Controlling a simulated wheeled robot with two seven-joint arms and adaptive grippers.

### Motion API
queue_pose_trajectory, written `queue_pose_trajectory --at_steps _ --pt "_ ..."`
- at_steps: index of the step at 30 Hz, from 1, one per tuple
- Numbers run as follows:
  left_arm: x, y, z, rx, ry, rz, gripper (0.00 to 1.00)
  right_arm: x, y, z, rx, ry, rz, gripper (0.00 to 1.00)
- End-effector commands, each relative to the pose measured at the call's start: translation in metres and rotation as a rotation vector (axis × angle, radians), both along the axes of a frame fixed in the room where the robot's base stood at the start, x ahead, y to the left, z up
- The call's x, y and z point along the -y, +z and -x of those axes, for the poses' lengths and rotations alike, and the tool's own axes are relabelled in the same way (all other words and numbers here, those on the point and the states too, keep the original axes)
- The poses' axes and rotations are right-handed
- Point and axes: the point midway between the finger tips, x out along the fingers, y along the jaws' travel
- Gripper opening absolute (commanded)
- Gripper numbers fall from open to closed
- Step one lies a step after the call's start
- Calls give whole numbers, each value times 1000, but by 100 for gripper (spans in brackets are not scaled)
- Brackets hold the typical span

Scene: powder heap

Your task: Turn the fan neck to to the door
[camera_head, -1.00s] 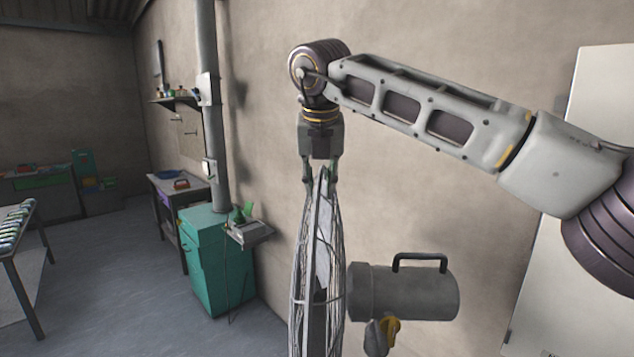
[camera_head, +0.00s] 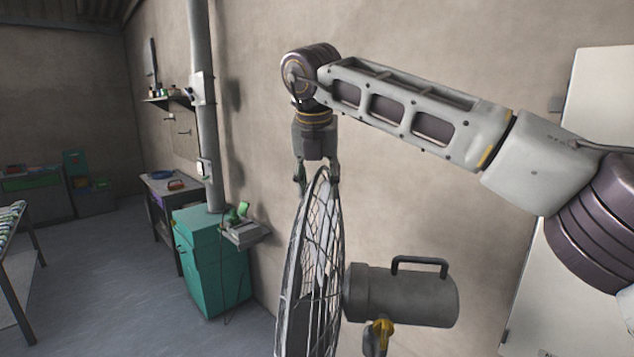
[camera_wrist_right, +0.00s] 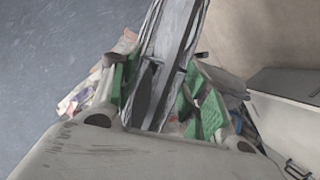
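The fan has a round wire cage (camera_head: 312,275) seen partly from the side and a grey motor housing (camera_head: 402,295) with a black handle on its right. The neck's lower part is out of frame. My right gripper (camera_head: 318,180) points down at the cage's top, one finger on each side of the rim. In the right wrist view the rim (camera_wrist_right: 172,55) lies between the green finger pads (camera_wrist_right: 158,98), which appear closed against it. My left gripper is not in view.
A tall pale door-like panel (camera_head: 595,150) stands on the right. A teal cabinet (camera_head: 212,265) and a grey pipe (camera_head: 203,100) stand by the wall on the left. Tables are farther left. The grey floor (camera_head: 120,270) between them is clear.

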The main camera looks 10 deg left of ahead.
Motion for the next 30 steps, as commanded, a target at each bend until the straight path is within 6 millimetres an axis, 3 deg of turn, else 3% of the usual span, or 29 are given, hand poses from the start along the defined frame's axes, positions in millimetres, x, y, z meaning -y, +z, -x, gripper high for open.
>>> queue_pose_trajectory --at_steps 14,20,30 --pt "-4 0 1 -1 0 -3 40 0 6 3 0 1 0 47" --pt "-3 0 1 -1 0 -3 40 0 24 10 0 2 0 47" --pt "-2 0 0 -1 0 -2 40 3 70 28 1 1 -1 47"
